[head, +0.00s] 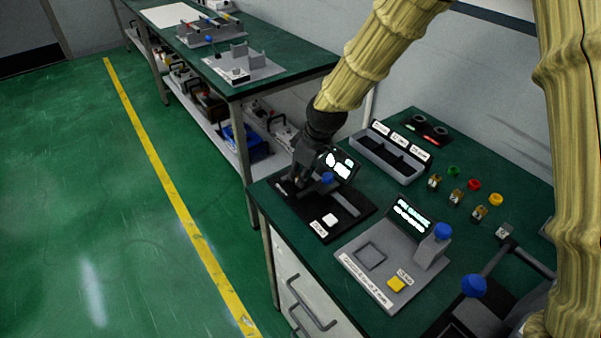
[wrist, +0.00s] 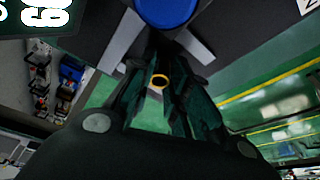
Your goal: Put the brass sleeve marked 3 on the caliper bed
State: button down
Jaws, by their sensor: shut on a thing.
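The caliper (head: 320,227) is a black device at the bench's left end, with a lit display, a blue knob (head: 327,178) and a white button. My gripper (head: 298,182) is over its far left end, pointing down. In the wrist view, a brass ring end of a sleeve (wrist: 159,81) shows between my gripper's fingers (wrist: 160,90), which are shut on it. The blue knob (wrist: 168,10) and caliper jaws (wrist: 122,42) are close by. The number on the sleeve is not readable, and I cannot tell whether it touches the bed.
A grey station (head: 371,256) with a display, blue knob and yellow button stands to the right. A grey labelled tray (head: 385,158) lies behind. Several small brass pieces (head: 456,197) stand near coloured caps (head: 474,184). Another bench (head: 290,66) stands behind; the floor at left is clear.

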jog(key=shift+f, duration=0.2)
jog(key=c, duration=1.3)
grip_release()
jog(key=shift+c, duration=0.2)
jog(key=shift+r, duration=0.15)
jog(key=b+v, duration=0.1)
jog(key=v, duration=1.1)
jog(key=shift+c, duration=0.5)
